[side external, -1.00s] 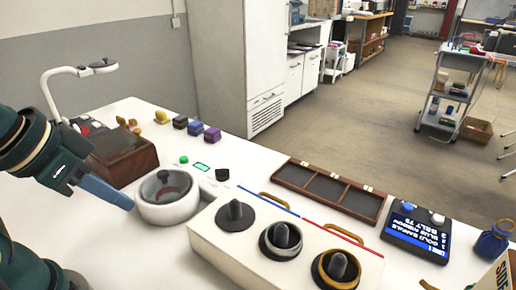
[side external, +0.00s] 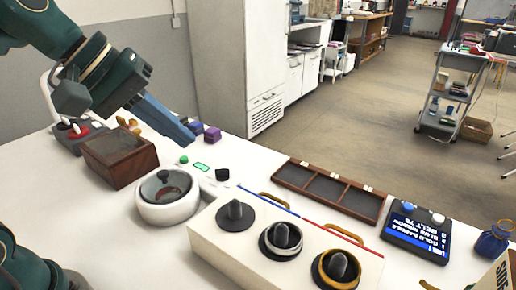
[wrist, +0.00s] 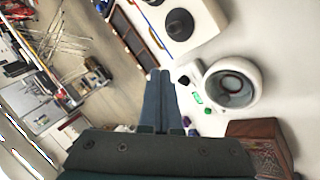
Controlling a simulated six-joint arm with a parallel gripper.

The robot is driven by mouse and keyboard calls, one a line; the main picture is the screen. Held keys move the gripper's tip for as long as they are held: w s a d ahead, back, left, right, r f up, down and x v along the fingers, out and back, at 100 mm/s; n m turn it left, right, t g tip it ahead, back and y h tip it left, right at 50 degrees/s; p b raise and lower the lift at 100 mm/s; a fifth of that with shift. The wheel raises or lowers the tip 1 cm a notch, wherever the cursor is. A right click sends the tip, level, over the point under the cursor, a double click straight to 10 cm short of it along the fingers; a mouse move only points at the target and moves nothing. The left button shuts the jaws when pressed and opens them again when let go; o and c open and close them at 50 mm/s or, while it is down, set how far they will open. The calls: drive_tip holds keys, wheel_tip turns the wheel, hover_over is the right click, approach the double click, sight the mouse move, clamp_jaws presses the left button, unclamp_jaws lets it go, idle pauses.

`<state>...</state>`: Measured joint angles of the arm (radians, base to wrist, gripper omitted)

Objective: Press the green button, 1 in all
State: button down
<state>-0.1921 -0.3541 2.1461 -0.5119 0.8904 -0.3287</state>
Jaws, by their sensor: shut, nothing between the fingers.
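The green button (side external: 184,159) is a small round cap at the far end of a pale control strip, beside a small lit green display (side external: 202,167). The button also shows in the wrist view (wrist: 208,111), to the right of the fingers. My gripper (side external: 190,138) is shut and empty, its blue-grey fingers slanting down to the right. In the side view the fingertips appear just above the button, apart from it; their exact height over the table is hard to tell. The closed fingertips (wrist: 160,72) show in the wrist view, near a black knob (wrist: 184,80).
A round white device with a dark bowl (side external: 168,190) stands in front of the button. A brown wooden box (side external: 120,158) is to the left, and purple blocks (side external: 212,134) lie behind. A white box with several dark knobs (side external: 235,216) and a compartment tray (side external: 330,190) are to the right.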

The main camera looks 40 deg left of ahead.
drive_tip(key=w+a+n+h, duration=0.1)
drive_tip(key=w+a+n, duration=0.4)
drive_tip(key=w, duration=0.3)
drive_tip(key=n+t, duration=0.2)
drive_tip(key=n, duration=0.7)
hover_over(184, 160)
drive_tip(key=a, duration=0.2)
wheel_tip(184, 160, down, 8)
drive_tip(key=shift+s+d+r+y, duration=0.1)
drive_tip(key=shift+s+d+y, duration=0.1)
drive_tip(key=shift+y, duration=0.1)
drive_tip(key=shift+f, duration=4.4)
drive_tip(key=shift+f, duration=0.1)
drive_tip(key=shift+f, duration=0.3)
